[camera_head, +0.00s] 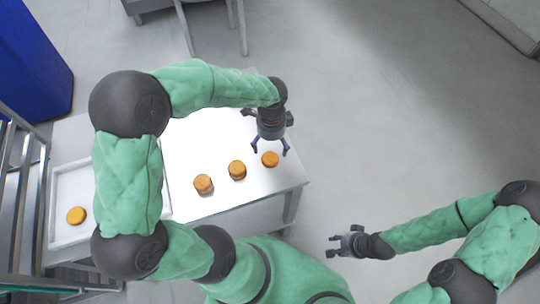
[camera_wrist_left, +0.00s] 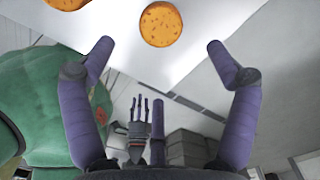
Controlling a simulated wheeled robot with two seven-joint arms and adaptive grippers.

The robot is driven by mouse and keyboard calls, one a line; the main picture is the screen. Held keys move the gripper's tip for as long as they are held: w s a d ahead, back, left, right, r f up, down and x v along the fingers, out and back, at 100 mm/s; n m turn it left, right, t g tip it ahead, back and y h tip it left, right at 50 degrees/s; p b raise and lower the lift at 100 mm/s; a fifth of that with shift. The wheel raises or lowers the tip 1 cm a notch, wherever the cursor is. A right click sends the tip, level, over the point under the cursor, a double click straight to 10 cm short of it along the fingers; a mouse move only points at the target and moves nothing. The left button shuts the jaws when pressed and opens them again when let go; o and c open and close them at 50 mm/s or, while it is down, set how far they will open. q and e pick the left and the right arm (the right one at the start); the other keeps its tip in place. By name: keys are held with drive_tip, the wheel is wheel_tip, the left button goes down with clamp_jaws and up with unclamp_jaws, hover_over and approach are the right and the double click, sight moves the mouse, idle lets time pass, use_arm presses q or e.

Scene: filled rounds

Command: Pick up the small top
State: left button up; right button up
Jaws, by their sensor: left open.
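A small orange-brown round top (camera_head: 270,159) lies near the right end of the white table, and looks thinner than the rounds beside it. In the left wrist view a round (camera_wrist_left: 161,24) lies just beyond and between my fingertips, apart from them. My left gripper (camera_head: 270,149) is open and empty above the table at this top; its two purple fingers (camera_wrist_left: 160,45) are spread wide in the wrist view. My right gripper (camera_head: 334,246) hangs over the floor, away from the table, with nothing visible in it; its finger opening is too small to judge.
Two thicker rounds stand to the left, one in the middle (camera_head: 237,169) and one further left (camera_head: 203,184). Another round (camera_head: 76,215) lies in a white tray (camera_head: 58,190). A metal rack (camera_head: 22,200) stands at far left. The floor right of the table (camera_head: 297,180) is clear.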

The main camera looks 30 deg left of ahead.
sight(270, 158)
use_arm(q)
wheel_tip(270, 158, down, 3)
drive_tip(key=shift+b, duration=0.3)
drive_tip(key=shift+w+f, duration=0.1)
drive_tip(key=shift+f, duration=0.45)
drive_tip(key=f+b, duration=0.1)
drive_tip(key=f, duration=0.4)
drive_tip(key=shift+a+b, duration=0.2)
drive_tip(key=shift+b, duration=0.2)
drive_tip(key=shift+r, duration=0.1)
drive_tip(key=shift+c, duration=0.2)
drive_tip(key=c, duration=0.8)
